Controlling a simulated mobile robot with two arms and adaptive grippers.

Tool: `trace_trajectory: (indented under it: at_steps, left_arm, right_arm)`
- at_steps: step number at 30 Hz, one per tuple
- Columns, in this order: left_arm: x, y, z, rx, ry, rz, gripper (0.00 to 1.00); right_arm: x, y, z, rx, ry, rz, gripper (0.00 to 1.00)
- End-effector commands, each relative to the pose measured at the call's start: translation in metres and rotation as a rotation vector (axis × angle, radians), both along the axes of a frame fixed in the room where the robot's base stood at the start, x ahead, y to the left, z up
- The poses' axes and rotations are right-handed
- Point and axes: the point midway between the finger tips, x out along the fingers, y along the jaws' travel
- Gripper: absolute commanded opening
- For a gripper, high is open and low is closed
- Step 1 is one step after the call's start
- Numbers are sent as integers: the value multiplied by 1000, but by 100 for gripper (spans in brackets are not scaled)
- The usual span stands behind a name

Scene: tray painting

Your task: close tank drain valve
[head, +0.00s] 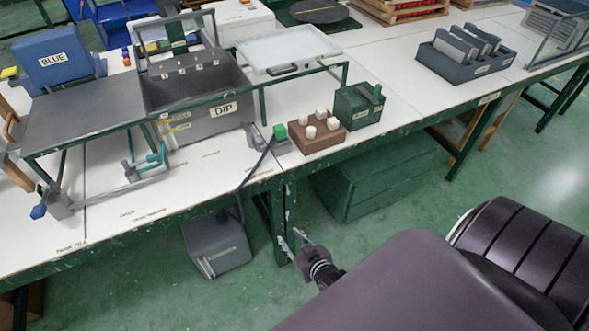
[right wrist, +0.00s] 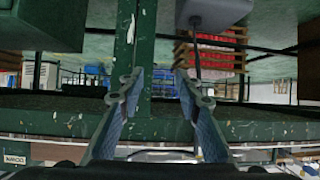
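The grey tank marked DIP (head: 205,108) stands on the white table at the left of the head view. In front of its lower left side is a small teal bent handle or pipe piece (head: 150,163); I cannot tell if this is the drain valve or how it is set. A blue knob (head: 38,212) sits on a grey fitting at the table's front left. My right gripper (head: 290,241) is below and in front of the table edge, apart from the tank. In the right wrist view its two fingers (right wrist: 158,88) are spread with nothing between them. My left gripper is out of view.
The green table edge (head: 232,190) lies between my right gripper and the tank. A grey box (head: 217,245) with a cable and a green cabinet (head: 375,175) are under the table. A brown block with white knobs (head: 317,139) stands right of the tank. Open floor lies at right.

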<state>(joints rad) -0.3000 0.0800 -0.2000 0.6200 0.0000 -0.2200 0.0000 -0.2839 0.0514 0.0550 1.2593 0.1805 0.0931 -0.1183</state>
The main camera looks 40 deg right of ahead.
Motion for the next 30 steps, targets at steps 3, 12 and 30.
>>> trace_trajectory:
  at_steps: [3,12,30]
  left_arm:
    - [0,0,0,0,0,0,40]
    - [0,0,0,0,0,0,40]
    - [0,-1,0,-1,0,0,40]
  right_arm:
    - [-2,1,-4,0,9,3,32]
    - [-3,2,-5,1,10,3,32]
    - [-103,38,-119,7,334,95,32]
